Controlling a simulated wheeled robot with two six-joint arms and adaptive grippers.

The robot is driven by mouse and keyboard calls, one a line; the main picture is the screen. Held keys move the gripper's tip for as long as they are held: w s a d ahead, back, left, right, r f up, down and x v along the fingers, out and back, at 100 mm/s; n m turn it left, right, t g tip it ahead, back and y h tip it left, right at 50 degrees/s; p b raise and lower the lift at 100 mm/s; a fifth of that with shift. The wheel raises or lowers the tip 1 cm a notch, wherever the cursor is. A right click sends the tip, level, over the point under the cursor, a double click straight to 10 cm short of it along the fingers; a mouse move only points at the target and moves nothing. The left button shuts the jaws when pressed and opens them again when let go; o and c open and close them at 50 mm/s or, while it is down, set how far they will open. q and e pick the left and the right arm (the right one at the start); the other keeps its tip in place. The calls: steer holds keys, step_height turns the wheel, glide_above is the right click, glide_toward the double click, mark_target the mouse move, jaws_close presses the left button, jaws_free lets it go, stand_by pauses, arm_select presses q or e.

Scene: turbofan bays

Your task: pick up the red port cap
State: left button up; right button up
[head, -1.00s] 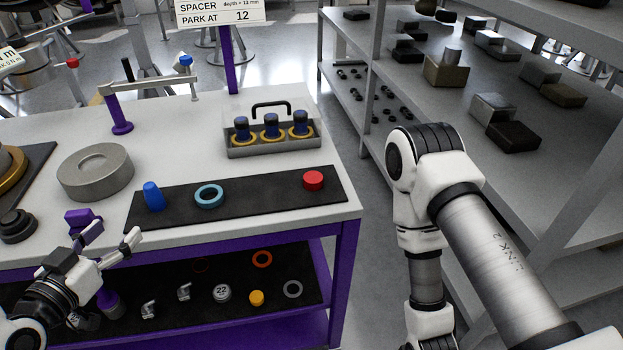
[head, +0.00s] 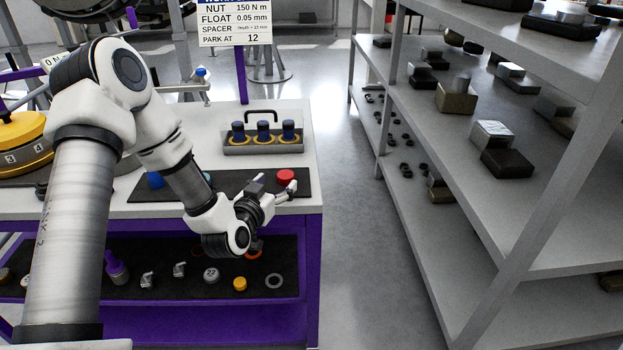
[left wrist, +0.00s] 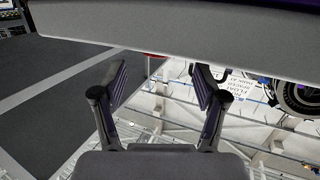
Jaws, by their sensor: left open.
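The red port cap (head: 285,176) sits on the black mat (head: 306,187) at the right end of the bench top. My left gripper (head: 274,191) is open at the front edge of the bench, just in front of the cap, with one fingertip overlapping the cap's lower edge in the head view. Whether they touch cannot be told. In the left wrist view the open fingers (left wrist: 160,85) have nothing between them, and a sliver of the red cap (left wrist: 155,55) shows beyond them, mostly hidden. My right gripper is out of view.
A caddy (head: 263,146) with several blue-topped pieces stands behind the mat. The lower shelf (head: 215,268) holds small parts. A grey rack (head: 480,200) stands right, beyond clear floor.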

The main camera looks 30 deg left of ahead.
mark_target(285, 176)
arm_select(q)
steer(key=x, duration=0.5)
steer(key=shift+w+d+p, duration=0.2)
steer(key=shift+d+p, duration=0.05)
steer(key=shift+p, duration=0.05)
steer(key=shift+w+a+f, duration=0.1)
steer(key=shift+w+f, duration=0.1)
steer(key=shift+w, duration=0.05)
steer(key=shift+a, duration=0.15)
steer(key=c, duration=0.8)
steer(key=shift+r, duration=0.1)
steer(key=shift+c, duration=0.2)
